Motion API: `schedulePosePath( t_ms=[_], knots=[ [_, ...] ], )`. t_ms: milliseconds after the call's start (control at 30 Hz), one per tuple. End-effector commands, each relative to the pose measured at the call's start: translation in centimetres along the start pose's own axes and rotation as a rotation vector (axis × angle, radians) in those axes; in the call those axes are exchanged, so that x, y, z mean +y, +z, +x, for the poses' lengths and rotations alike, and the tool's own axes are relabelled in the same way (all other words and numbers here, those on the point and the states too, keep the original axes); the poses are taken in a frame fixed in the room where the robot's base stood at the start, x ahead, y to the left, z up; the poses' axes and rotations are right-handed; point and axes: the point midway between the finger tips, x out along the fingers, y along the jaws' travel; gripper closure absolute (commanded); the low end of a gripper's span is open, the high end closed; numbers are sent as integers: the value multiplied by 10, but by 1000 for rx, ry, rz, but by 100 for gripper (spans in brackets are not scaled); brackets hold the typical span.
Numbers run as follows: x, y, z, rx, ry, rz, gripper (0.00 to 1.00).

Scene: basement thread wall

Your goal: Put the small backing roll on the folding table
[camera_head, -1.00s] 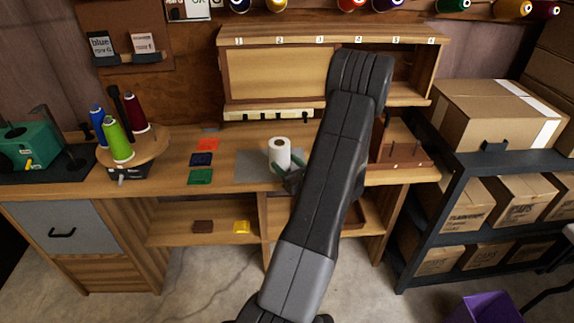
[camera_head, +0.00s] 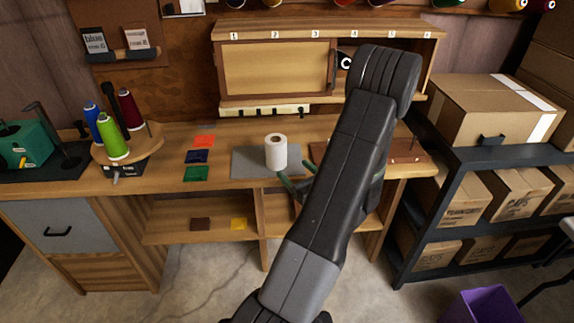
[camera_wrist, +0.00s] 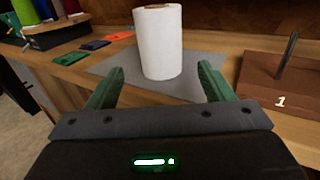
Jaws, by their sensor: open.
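The white backing roll (camera_head: 276,152) stands upright on a grey mat (camera_head: 243,164) on the wooden workbench. My gripper (camera_head: 290,176) is open in front of the roll, at the bench's front side, with its green fingers pointing at it. In the wrist view the roll (camera_wrist: 158,45) stands beyond and between the two fingers of my gripper (camera_wrist: 160,75), with nothing held. The roll's top core shows in the head view. I cannot make out a folding table; only thin dark parts show at the right edge.
Thread cones (camera_head: 112,135) stand on a round wooden stand at left. Coloured squares (camera_head: 200,157) lie left of the mat. A wooden block with pegs (camera_head: 405,158) is at right. A dark shelf (camera_head: 470,150) holds cardboard boxes. A purple bin (camera_head: 483,305) is on the floor.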

Motion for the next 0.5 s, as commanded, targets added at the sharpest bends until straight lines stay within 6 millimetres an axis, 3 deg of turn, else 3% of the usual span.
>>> schedulePosePath(
  t_ms=[200, 500],
  knots=[
    [-1, -1, -37, 0, -4, 0, 25],
    [-1, -4, -50, 0, 2, -4, 21]
  ],
)
